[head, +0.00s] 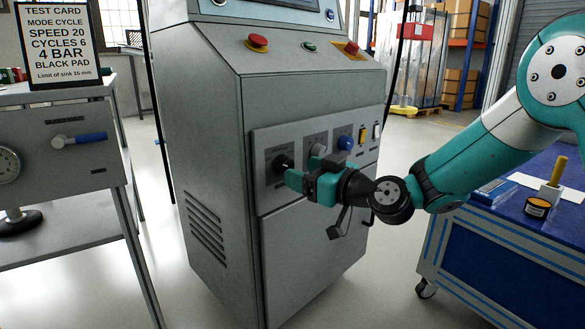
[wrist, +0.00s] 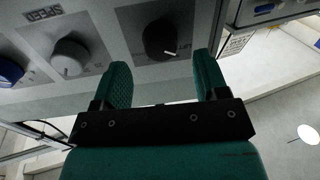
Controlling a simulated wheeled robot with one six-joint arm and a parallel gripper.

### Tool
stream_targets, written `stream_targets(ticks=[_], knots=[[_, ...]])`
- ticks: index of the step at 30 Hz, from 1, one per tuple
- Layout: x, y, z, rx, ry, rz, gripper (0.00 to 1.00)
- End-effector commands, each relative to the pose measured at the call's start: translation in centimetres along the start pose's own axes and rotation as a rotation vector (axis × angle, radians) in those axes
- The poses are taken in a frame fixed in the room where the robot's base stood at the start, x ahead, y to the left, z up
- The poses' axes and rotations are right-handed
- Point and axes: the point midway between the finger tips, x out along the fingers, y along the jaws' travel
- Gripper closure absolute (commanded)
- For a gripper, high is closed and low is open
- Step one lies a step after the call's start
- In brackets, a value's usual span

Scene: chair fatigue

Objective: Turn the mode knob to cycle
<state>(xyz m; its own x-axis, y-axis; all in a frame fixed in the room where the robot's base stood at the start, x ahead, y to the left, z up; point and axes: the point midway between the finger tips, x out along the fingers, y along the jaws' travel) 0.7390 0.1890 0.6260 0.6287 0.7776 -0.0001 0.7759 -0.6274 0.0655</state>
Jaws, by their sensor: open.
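The mode knob (head: 281,162) is the black one at the left of the grey control panel (head: 262,145). In the wrist view the black knob (wrist: 160,38) sits just beyond my fingertips, its short white pointer mark toward the picture's lower right. The label beside it is too dark to read surely. My gripper (head: 308,172) is open in front of the panel, close to the knob. In the wrist view my gripper (wrist: 163,70) has its two green fingers apart, with nothing between them; the knob lies ahead of the gap. I cannot tell any contact.
A grey speed knob (wrist: 70,57) and a blue knob (head: 345,143) are beside it. Yellow (head: 362,135) and white (head: 376,131) switches are farther right. A red stop button (head: 257,43) tops the cabinet. A test card (head: 60,42) reads mode cycle. A blue cart (head: 500,245) stands right.

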Motion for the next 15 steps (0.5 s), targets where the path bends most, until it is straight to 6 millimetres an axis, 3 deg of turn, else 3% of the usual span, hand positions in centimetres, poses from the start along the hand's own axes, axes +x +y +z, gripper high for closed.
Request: stream_targets(ticks=[6,15], knots=[[3.0,-0.1,0.1,-0.001,0.002,-0.001,0.33],[3.8,0.0,0.0,0.001,0.0,0.001,0.33]])
